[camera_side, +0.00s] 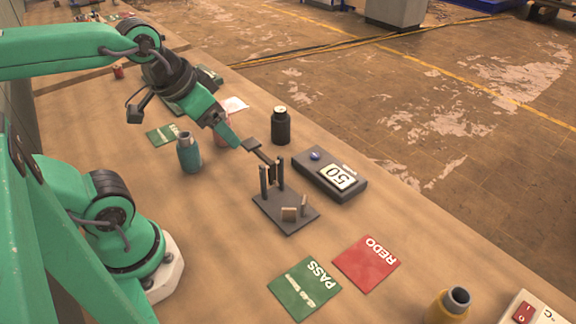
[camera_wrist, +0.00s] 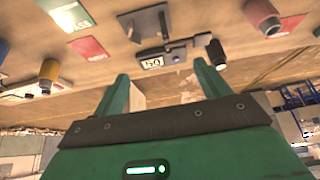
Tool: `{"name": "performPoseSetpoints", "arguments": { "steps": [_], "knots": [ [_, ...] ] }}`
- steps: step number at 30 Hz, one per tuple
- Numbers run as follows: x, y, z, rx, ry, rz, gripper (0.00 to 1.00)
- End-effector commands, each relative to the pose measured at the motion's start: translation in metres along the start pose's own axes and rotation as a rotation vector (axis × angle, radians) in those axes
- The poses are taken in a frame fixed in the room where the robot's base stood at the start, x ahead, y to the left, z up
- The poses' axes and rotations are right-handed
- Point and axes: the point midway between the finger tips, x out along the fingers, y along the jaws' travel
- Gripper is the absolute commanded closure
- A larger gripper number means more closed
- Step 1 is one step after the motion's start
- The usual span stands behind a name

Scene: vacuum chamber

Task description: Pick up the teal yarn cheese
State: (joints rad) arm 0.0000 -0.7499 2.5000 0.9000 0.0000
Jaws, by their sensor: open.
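The teal yarn cheese (camera_side: 189,155) stands upright on the table in the side view, with a grey core showing at its top. I cannot make it out in the wrist view. My gripper (camera_side: 235,142) is above the table, to the right of the teal cheese in the side view and apart from it. Its two green fingers are spread in the wrist view (camera_wrist: 163,85), with nothing between them.
A black cheese (camera_side: 281,127), a scale reading 50 (camera_side: 315,178) and a dark stand with posts (camera_side: 285,220) are near my gripper. A pink cheese (camera_side: 221,133) is partly hidden behind it. Green PASS (camera_side: 304,288) and red REDO (camera_side: 366,263) cards and a yellow cheese (camera_side: 447,308) lie nearer the camera.

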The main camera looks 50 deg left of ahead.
Motion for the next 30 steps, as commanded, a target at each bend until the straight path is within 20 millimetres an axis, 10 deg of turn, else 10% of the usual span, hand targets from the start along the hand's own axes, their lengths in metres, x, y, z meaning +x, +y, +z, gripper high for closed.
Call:
{"name": "performPoseSetpoints", "arguments": {
  "steps": [19, 30],
  "knots": [
    [0.004, -0.007, -0.003, -0.011, -0.019, -0.014, 0.21],
    [0.035, -0.064, -0.014, -0.087, -0.156, -0.089, 0.21]
  ]
}}
